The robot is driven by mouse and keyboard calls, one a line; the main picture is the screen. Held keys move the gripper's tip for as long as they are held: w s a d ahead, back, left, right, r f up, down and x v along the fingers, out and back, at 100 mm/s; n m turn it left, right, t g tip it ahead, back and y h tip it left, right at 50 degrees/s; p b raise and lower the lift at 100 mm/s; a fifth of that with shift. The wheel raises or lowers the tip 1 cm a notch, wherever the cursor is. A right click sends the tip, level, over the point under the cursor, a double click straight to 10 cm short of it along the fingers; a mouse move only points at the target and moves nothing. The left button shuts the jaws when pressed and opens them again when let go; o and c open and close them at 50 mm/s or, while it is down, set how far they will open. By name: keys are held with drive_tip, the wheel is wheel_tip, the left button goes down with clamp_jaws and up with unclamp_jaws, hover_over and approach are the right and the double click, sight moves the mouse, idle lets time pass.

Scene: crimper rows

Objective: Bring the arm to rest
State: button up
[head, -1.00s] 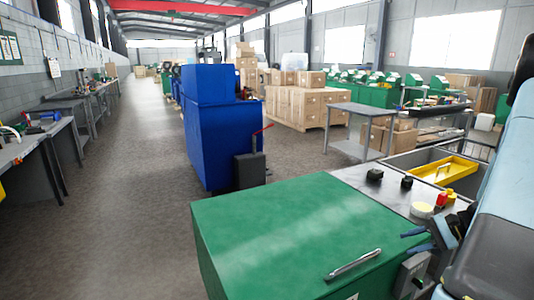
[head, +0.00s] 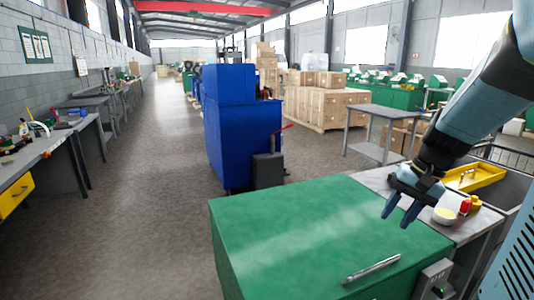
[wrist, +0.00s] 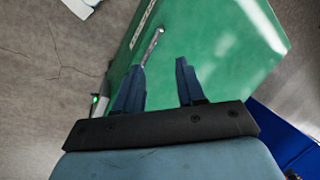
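My gripper (head: 400,221) hangs at the end of my light blue arm, over the right part of the green machine (head: 300,232). Its two dark blue fingers are apart with nothing between them. In the wrist view my gripper (wrist: 157,84) shows the same open fingers, with the green machine (wrist: 215,50) beyond them. A silver handle (head: 371,269) lies along the front of the green top and also shows in the wrist view (wrist: 152,47). The fingers look clear of the green top.
A grey worktop beside the machine holds a pale round dish (head: 446,216), red and yellow items (head: 469,205) and a yellow tray (head: 477,177). A blue cabinet (head: 243,135) stands behind. Workbenches (head: 40,160) line the left wall. The aisle between is clear floor.

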drive_tip(key=s+a+r+n+t+h, duration=0.3)
drive_tip(key=s+a+r+n+t, duration=0.1)
drive_tip(key=s+r, duration=0.4)
drive_tip(key=shift+s+a+r+n+t, duration=0.25)
drive_tip(key=shift+s+a+n+t, duration=0.2)
drive_tip(key=shift+s+a, duration=0.75)
drive_tip(key=shift+w+a, duration=0.15)
drive_tip(key=shift+o, duration=0.2)
